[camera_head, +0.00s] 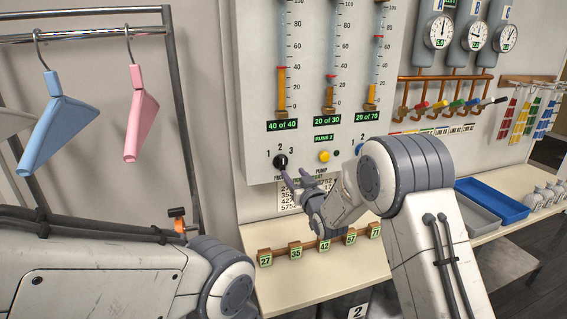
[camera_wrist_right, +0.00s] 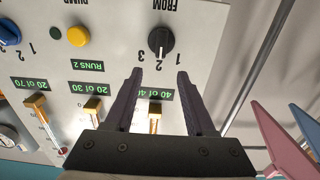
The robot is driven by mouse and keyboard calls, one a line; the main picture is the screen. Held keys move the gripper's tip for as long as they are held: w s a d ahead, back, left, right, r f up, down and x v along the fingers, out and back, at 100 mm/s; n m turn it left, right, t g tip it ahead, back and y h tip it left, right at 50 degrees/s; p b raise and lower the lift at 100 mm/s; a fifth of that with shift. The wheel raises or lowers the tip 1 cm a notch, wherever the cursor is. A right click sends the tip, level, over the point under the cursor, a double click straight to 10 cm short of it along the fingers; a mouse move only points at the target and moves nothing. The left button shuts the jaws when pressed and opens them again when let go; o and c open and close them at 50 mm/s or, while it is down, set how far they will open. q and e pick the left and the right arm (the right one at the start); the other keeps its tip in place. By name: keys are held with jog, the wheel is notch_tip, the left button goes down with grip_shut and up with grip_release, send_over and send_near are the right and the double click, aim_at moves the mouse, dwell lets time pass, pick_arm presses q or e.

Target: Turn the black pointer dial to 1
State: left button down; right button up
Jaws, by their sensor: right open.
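The black pointer dial (camera_head: 281,161) sits low on the left of the grey panel, with 1, 2 and 3 printed around its top. It also shows in the right wrist view (camera_wrist_right: 161,41), upside down, with its white mark towards the 2. My right gripper (camera_head: 296,174) is open and empty just below and right of the dial in the head view. In the wrist view its two dark fingers (camera_wrist_right: 160,75) are apart, and the dial lies beyond the gap between their tips. I see no contact. My left arm is at lower left; its gripper is out of view.
A yellow button (camera_head: 324,156) and a blue dial (camera_head: 360,150) are right of the black dial. Gauge columns with orange sliders rise above. A shelf with numbered tags (camera_head: 323,247) is below. Blue (camera_head: 58,125) and pink (camera_head: 141,113) hangers hang on a rail at left.

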aim_at(283, 160)
jog(key=p+x, duration=0.3)
jog(key=x, duration=0.5)
jog(key=shift+w+a, duration=0.1)
jog(key=shift+w, duration=0.15)
jog(key=shift+p+x, duration=0.4)
jog(key=shift+x, duration=0.4)
grip_shut()
